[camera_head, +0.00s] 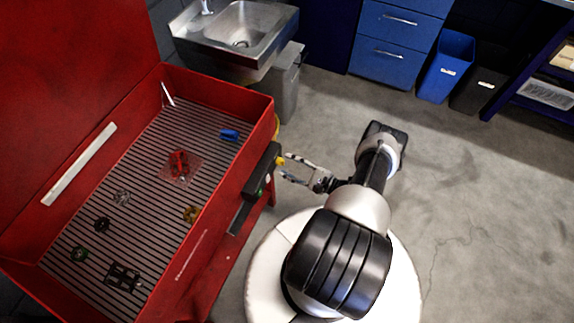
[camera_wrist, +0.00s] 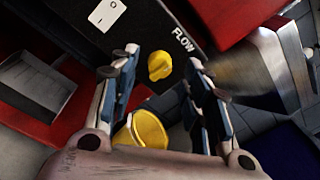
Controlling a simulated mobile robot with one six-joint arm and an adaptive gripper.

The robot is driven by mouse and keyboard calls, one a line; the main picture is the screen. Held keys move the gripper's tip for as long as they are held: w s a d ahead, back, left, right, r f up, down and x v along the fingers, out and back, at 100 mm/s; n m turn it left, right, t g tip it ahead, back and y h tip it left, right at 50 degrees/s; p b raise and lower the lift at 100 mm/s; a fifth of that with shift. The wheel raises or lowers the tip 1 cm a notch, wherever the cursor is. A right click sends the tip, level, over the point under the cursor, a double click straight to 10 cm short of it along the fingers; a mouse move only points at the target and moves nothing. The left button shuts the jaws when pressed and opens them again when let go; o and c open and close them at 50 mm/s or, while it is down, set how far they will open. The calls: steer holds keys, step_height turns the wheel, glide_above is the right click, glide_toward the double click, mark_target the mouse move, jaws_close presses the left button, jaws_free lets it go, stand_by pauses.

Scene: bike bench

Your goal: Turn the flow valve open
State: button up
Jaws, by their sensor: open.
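The flow valve is a small yellow knob (camera_wrist: 160,66) on a dark control box (camera_wrist: 150,30), next to the white word FLOW. In the head view the knob (camera_head: 281,161) sticks out from the right side of the dark box (camera_head: 262,172) on the red parts washer. My gripper (camera_wrist: 160,75) is open, with one finger on each side of the knob in the wrist view. Gaps show between the knob and both fingers. In the head view my gripper (camera_head: 283,170) is just right of the box, with its tips close to the knob. I cannot tell whether they touch.
A yellow rounded object (camera_wrist: 143,130) shows below the knob. The red washer tub (camera_head: 262,108) holds several small parts. A steel sink (camera_head: 240,30) stands behind. Grey floor on the right is clear.

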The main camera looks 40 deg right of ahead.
steer(key=shift+w+a, duration=0.2)
steer(key=shift+w, duration=0.4)
steer(key=shift+c, duration=0.5)
jaws_close()
